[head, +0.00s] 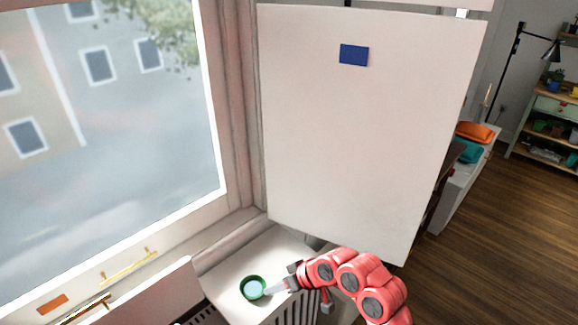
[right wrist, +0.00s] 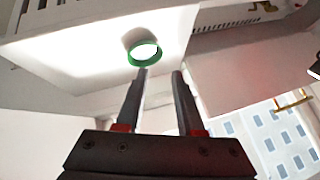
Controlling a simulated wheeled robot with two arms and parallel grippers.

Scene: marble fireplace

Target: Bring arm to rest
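My right arm (head: 355,282) is red with grey joints and comes in from the lower right in the head view. It reaches left over a white ledge (head: 222,278). My right gripper (head: 275,288) is close beside a round green-rimmed container (head: 253,288) standing on that ledge. In the right wrist view the gripper (right wrist: 160,74) has its two dark fingers apart with nothing between them. The green-rimmed container (right wrist: 143,52) shows just beyond the left fingertip; whether they touch I cannot tell. My left gripper is not in view.
A large white panel (head: 360,140) with a blue rectangle (head: 354,55) stands behind my right arm. A window (head: 110,110) and its sill are at the left. A slatted white radiator (head: 298,310) is below the ledge. Open wooden floor (head: 490,235) lies at the right.

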